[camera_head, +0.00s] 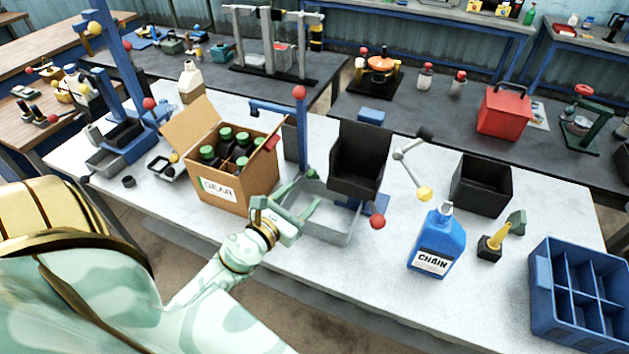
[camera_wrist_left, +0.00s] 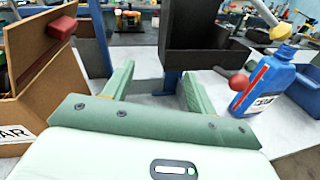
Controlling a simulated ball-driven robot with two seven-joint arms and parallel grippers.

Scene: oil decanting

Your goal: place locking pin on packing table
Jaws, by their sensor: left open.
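The packing table seems to be the long pale-topped table (camera_head: 335,265) in front of me. I cannot make out the locking pin for certain. A red ball knob (camera_head: 377,221) shows low beside the black hopper (camera_head: 360,158), and also in the left wrist view (camera_wrist_left: 239,83). Another red ball (camera_head: 300,92) tops the blue post. My left gripper (camera_head: 304,200) is open over the grey tray (camera_head: 333,236), just right of the GEAR carton (camera_head: 222,190). In the left wrist view its fingers (camera_wrist_left: 157,88) are apart with nothing held between them. My right gripper is out of view.
A blue CHAIN jug (camera_head: 436,245), a black bin (camera_head: 481,186) and a blue divided crate (camera_head: 580,300) stand to the right. The carton with green-capped bottles is close on the gripper's left. Bare tabletop shows in front of the tray and the jug.

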